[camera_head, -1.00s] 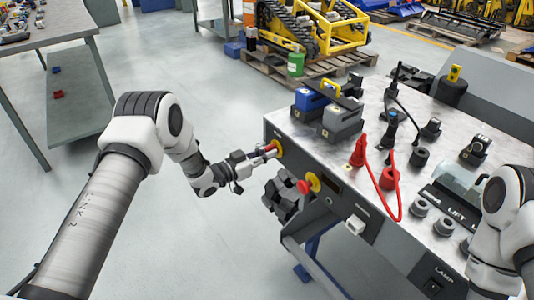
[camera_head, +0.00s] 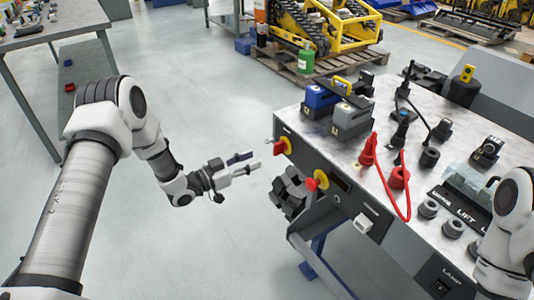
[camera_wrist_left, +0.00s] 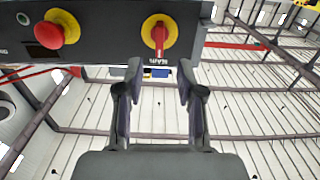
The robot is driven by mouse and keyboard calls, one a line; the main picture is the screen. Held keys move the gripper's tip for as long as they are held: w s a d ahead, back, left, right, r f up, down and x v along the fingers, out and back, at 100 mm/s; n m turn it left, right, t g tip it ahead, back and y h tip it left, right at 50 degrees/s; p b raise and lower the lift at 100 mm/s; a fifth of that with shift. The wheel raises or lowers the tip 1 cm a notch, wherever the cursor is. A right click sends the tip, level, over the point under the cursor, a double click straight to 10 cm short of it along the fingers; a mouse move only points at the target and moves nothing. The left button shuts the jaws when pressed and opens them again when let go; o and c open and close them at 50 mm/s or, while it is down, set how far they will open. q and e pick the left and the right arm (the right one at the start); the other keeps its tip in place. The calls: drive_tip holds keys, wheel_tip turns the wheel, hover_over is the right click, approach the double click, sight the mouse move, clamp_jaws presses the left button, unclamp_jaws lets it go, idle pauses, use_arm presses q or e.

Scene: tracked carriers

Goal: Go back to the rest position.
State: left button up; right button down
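My left gripper (camera_head: 252,162) hangs in free air to the left of the bench's front panel, apart from it. In the left wrist view its two fingers (camera_wrist_left: 157,82) stand apart with nothing between them. The red rotary switch on its yellow plate (camera_head: 283,146) is just beyond the fingertips; in the left wrist view (camera_wrist_left: 159,36) its red handle looks upright. The red mushroom button (camera_head: 315,182) sits beside it on the same panel. My right arm (camera_head: 512,235) shows at the right edge; its gripper is out of view.
The bench (camera_head: 330,149) carries a blue block (camera_head: 320,97), a grey block (camera_head: 352,115), red plugs with a looping red cable (camera_head: 405,195), and a black cable. A table (camera_head: 60,32) stands at the far left. The floor around my left gripper is clear.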

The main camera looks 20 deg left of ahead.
use_arm(q)
drive_tip(key=v, duration=0.2)
drive_tip(key=shift+s+a, duration=0.2)
drive_tip(key=shift+s, duration=0.05)
drive_tip(key=shift+f, duration=0.1)
drive_tip(key=s+d+f+n+g+y, duration=0.3)
drive_tip(key=s+d+f+g, duration=0.2)
drive_tip(key=s+d+f, duration=0.7)
drive_tip(key=s+a+f+n+g+y, duration=0.2)
drive_tip(key=s+a+f+g+y, duration=0.15)
drive_tip(key=s+f, duration=0.45)
drive_tip(key=s+a+n+g+y, duration=0.2)
drive_tip(key=s+a+g, duration=0.1)
drive_tip(key=s, duration=0.6)
drive_tip(key=s+a+n+g+y, duration=0.1)
drive_tip(key=s+a+g+y, duration=0.2)
drive_tip(key=s, duration=0.5)
wheel_tip(320, 180, up, 13)
drive_tip(key=p, duration=1.3)
drive_tip(key=shift+w+d, duration=0.15)
drive_tip(key=shift+w, duration=0.1)
